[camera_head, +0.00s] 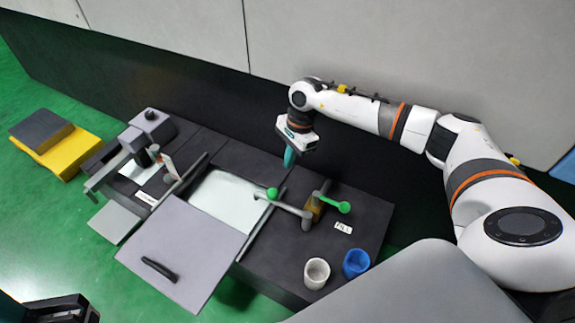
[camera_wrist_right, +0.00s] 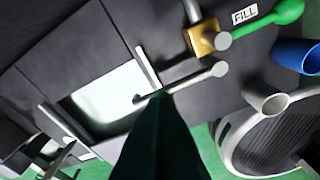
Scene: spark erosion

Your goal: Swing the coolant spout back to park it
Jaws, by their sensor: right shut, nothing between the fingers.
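The coolant spout is a grey pipe (camera_head: 290,207) that reaches from an upright post left over the edge of the pale basin (camera_head: 222,200). A green ball knob (camera_head: 272,193) sits at its free end. My right gripper (camera_head: 289,160) is shut and empty, with teal fingers pointing down, above and behind the knob. In the right wrist view the spout (camera_wrist_right: 192,82) runs to the shut fingertips (camera_wrist_right: 160,97), which hide the knob; I cannot tell whether they touch. A dark part at the lower left of the head view seems to be my left gripper (camera_head: 58,309); its jaws are unclear.
A brass valve (camera_head: 314,207) with a green lever (camera_head: 343,207) stands right of the spout, by a FILL label (camera_head: 343,228). White (camera_head: 316,272) and blue (camera_head: 356,262) cups stand in front. A grey door (camera_head: 180,250) is folded out before the basin. A wall rises behind.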

